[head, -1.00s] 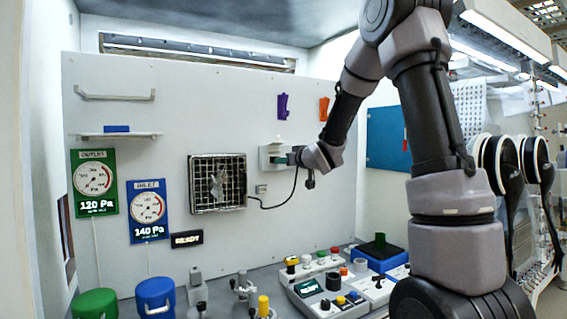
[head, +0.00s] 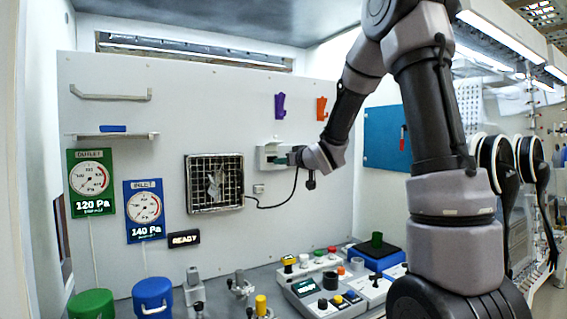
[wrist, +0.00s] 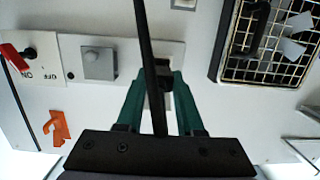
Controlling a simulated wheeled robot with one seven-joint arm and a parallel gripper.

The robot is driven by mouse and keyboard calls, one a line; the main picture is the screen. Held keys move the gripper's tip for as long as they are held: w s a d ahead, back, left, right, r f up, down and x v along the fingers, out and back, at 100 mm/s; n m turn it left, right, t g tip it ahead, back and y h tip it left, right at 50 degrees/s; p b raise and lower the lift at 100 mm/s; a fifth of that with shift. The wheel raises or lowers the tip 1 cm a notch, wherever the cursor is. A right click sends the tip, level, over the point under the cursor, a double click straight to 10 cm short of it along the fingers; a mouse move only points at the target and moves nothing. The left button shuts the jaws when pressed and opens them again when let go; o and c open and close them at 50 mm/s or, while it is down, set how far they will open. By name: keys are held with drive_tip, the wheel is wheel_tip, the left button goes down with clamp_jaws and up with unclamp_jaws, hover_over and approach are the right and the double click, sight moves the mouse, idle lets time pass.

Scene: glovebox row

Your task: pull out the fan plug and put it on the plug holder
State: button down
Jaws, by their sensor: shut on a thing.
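The fan (head: 215,183) is a square wire-grille box on the white wall. Its black cable (head: 270,206) loops right and up to my gripper (head: 285,160), which is at a white wall box (head: 266,152). In the wrist view, the teal fingers of my gripper (wrist: 163,88) are shut on the black fan plug (wrist: 163,76), in front of a white plate (wrist: 125,47). The cable crosses the picture in front of it. I cannot tell whether the plug is seated or clear of the plate. I cannot pick out the plug holder with certainty.
Beside the plug are a grey square block (wrist: 99,63) and an ON/OFF switch with a red lever (wrist: 14,58). A purple hook (head: 280,106) and an orange hook (head: 321,108) are on the wall above. A control console (head: 325,290) stands below. The wall between fan and gauges is mostly clear.

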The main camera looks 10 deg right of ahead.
drive_tip(key=shift+s, duration=0.1)
drive_tip(key=shift+f+v, duration=0.2)
drive_tip(key=shift+v, duration=1)
drive_tip(key=shift+f+v, duration=0.15)
drive_tip(key=shift+v, duration=1)
drive_tip(key=shift+d, duration=0.1)
